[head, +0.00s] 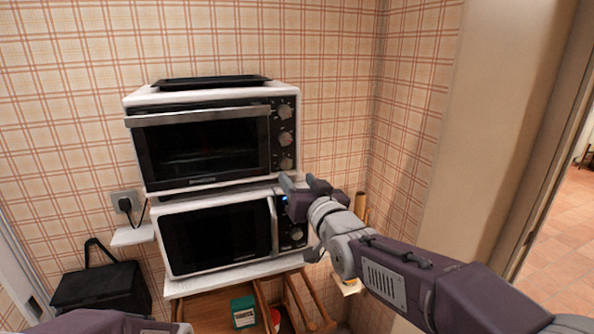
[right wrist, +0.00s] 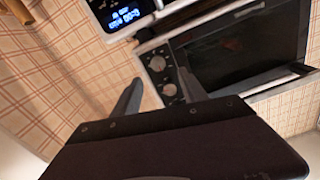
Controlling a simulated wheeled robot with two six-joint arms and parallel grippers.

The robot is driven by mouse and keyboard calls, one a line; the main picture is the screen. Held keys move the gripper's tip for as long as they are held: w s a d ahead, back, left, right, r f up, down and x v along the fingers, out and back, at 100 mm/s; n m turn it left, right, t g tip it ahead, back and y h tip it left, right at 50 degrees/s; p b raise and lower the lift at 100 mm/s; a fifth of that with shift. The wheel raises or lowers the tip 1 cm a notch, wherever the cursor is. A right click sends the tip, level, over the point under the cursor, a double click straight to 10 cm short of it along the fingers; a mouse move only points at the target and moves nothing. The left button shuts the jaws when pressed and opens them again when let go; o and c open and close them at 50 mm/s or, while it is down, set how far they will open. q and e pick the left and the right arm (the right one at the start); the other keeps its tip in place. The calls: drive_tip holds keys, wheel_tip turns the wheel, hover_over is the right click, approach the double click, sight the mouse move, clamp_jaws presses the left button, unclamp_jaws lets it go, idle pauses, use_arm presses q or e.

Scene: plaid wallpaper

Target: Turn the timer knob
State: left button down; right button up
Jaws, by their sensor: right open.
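A white toaster oven (head: 212,96) stands on top of a white microwave (head: 165,268). Its right panel has three round knobs in a column: top (head: 284,110), middle (head: 285,139) and bottom (head: 286,163). I cannot read which is the timer. My right gripper (head: 291,181) is open and empty, just below the bottom knob, in front of the microwave's upper right. In the right wrist view, the open fingers (right wrist: 160,69) point toward the oven panel, with the bottom knob (right wrist: 158,63) between their tips. Contact cannot be told. My left gripper is out of view; only part of that arm shows.
The microwave has a lit display, also in the right wrist view (right wrist: 124,17), and its own knob (head: 297,234). A black tray (head: 212,82) lies on the oven. A wall socket (head: 124,203) and black bag (head: 100,288) are at left. The right wall is close to the arm.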

sight(285, 165)
drive_tip(key=p+x, duration=0.3)
drive_tip(key=x, duration=0.5)
drive_tip(key=shift+w+d, duration=0.15)
drive_tip(key=shift+w, duration=0.1)
drive_tip(key=shift+w+a+f+p, duration=0.1)
drive_tip(key=shift+w+a+p, duration=0.2)
drive_tip(key=shift+d, duration=0.1)
drive_tip(key=shift+d, duration=0.1)
clamp_jaws()
